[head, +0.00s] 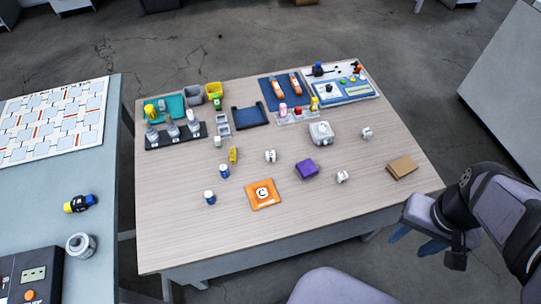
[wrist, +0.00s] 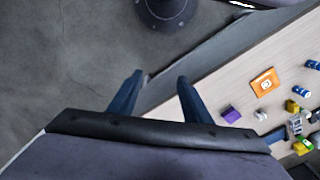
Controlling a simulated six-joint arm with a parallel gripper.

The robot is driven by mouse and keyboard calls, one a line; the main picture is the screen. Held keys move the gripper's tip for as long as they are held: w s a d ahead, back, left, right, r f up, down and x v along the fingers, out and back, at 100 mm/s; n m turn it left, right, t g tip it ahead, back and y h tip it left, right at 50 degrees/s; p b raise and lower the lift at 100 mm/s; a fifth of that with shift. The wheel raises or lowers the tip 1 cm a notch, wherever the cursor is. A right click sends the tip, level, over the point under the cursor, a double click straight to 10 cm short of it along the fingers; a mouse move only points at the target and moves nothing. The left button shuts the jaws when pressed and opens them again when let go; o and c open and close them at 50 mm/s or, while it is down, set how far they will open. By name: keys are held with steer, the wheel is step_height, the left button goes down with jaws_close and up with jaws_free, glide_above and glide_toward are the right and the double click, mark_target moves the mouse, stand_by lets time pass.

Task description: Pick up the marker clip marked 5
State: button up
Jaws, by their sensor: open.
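Three small white clip-like pieces with dark marks stand on the wooden table: one near the middle (head: 270,156), one right of the purple block (head: 342,177), and one farther back at the right (head: 367,132). Their marks are too small to read, so I cannot tell which is marked 5. My gripper (head: 416,240) is open and empty, off the table's front right corner and apart from all the pieces. In the wrist view its blue fingers (wrist: 160,78) are spread over the floor beside the table edge.
An orange card marked C (head: 263,194), a purple block (head: 307,169), a tan box (head: 402,167) and a white device (head: 320,133) stand on the table (head: 310,235). Trays, bottles and bins crowd its back. The front strip is clear. A second bench (head: 95,185) is at left.

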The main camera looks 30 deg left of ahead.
steer(key=w+a+f+n+t+y+b, duration=0.1)
steer(key=w+a+n+t, duration=0.1)
steer(key=w+a, duration=0.35)
steer(key=w+a+n+t+y+b, duration=0.1)
steer(key=w+a+t+y, duration=0.15)
steer(key=a, duration=0.65)
steer(key=w+a+f+n+t+y+b, duration=0.1)
steer(key=w+a+n+t, duration=0.1)
steer(key=w+a, duration=0.35)
steer(key=s+a+r+n+t+y+b, duration=0.1)
steer(key=s+a+r+t+y, duration=0.1)
steer(key=a, duration=0.7)
steer(key=s+a+r+n+t+y+b, duration=0.1)
steer(key=s+a+n+t+y, duration=0.1)
steer(key=a, duration=0.8)
glide_toward(271, 158)
steer(key=shift+r+x, duration=0.2)
steer(key=shift+x, duration=1.05)
steer(key=shift+a+f, duration=0.2)
steer(key=shift+f, duration=0.15)
steer(key=shift+p+x, duration=1.15)
steer(key=shift+x, duration=2.5)
steer(key=shift+w+d+r, duration=0.1)
steer(key=shift+d+r, duration=0.05)
